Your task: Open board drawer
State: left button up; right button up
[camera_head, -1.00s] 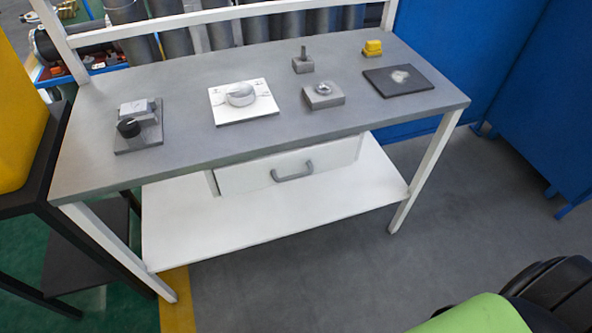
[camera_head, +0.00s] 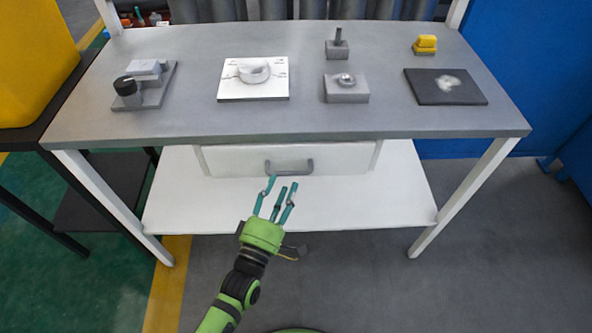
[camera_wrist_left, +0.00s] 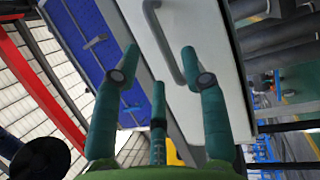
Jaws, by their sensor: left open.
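The white drawer (camera_head: 225,160) hangs under the grey tabletop and looks closed. Its grey bar handle (camera_head: 289,164) is on the middle of the front. My left gripper (camera_head: 277,183) is open and empty, just in front of and below the handle in the head view. In the left wrist view the drawer front (camera_wrist_left: 205,35) and its handle (camera_wrist_left: 163,45) lie ahead, past the spread teal fingers (camera_wrist_left: 159,70). The handle shows between the fingertips, and I see no clear contact. My right gripper is not in view.
The workbench top (camera_head: 200,120) carries a black-knobbed fixture (camera_head: 128,91), a white plate with a round part (camera_head: 253,90), grey blocks (camera_head: 347,94), a dark mat (camera_head: 425,90) and a yellow piece (camera_head: 425,44). A white lower shelf (camera_head: 190,205) lies below the drawer.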

aim_at(289, 174)
pick_arm(q)
jog(key=x, duration=0.5)
jog(key=shift+w, duration=0.1)
grip_shut()
